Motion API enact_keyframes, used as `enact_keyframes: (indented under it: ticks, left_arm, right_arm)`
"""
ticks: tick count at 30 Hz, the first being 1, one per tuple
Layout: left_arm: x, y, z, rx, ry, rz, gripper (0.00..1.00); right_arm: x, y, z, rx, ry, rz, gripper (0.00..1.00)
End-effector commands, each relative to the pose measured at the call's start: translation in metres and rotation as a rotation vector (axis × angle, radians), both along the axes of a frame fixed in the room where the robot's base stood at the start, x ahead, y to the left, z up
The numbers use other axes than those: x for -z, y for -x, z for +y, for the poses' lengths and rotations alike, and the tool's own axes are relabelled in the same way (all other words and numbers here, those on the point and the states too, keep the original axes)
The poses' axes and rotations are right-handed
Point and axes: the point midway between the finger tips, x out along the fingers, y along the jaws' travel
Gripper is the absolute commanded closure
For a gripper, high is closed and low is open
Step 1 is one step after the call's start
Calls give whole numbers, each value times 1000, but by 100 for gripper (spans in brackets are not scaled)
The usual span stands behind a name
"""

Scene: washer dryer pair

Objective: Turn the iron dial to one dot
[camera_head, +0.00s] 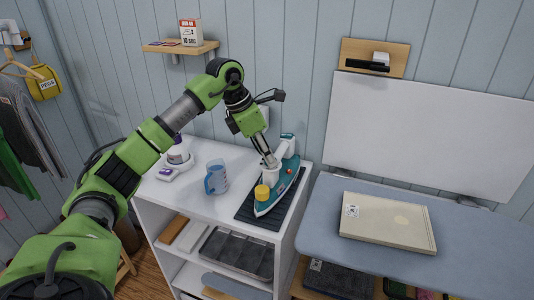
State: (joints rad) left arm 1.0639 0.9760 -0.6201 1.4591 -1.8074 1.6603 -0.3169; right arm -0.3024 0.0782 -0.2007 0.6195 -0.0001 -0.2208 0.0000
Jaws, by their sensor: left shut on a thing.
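The iron (290,180), teal and white, rests on a dark mat (246,212) on top of the white shelf unit. It has a yellow knob (262,192) near its front end. My left gripper (269,161) reaches down from above to the iron. Its fingers are closed on a small pale part at the iron's top, which looks like the iron dial (270,174). The dial's dot marks are too small to read, so its setting cannot be told. My right gripper is not in view.
A blue measuring jug (216,177) stands left of the iron on the white shelf unit (210,207). A white and purple item (178,156) stands further left. A blue ironing board (475,240) holding a beige box (388,222) is on the right. A small wall shelf (180,47) is above.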

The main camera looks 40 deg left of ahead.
Motion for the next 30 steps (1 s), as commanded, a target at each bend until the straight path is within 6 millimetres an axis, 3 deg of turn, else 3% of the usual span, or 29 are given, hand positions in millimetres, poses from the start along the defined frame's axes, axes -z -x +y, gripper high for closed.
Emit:
enact_keyframes:
  ticks: [18, 30]
  left_arm:
    - [-5, -5, 3, 515, 3, -2, 99]
    - [-3, -8, 3, 830, 2, -2, 99]
  right_arm:
    - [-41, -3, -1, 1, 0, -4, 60]
    - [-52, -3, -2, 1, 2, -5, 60]
